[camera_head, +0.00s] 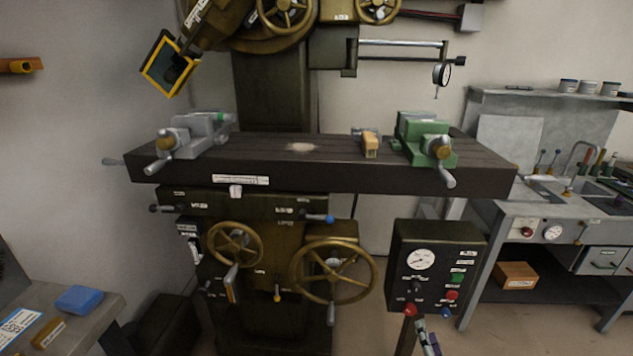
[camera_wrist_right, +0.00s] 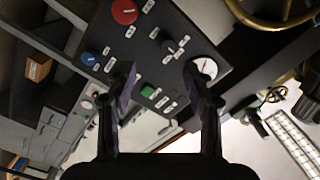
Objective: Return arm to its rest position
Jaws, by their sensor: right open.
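My right gripper (camera_head: 424,332) shows small at the bottom of the head view, in front of the lower edge of the black control box (camera_head: 438,292). In the right wrist view its two dark fingers (camera_wrist_right: 160,85) stand apart with nothing between them. The box face with its gauge, red knob and green button lies beyond the fingers there. I cannot tell whether the fingers touch the box. The rest of my right arm is mostly out of the frame. My left gripper is not in view.
A milling machine table (camera_head: 330,180) carries a grey vise (camera_head: 200,132), a green vise (camera_head: 424,138) and a small tan block (camera_head: 370,145). Brass handwheels (camera_head: 333,273) stick out below it. A grey bench (camera_head: 540,210) stands right; a blue block (camera_head: 90,299) lies on a left-hand bench.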

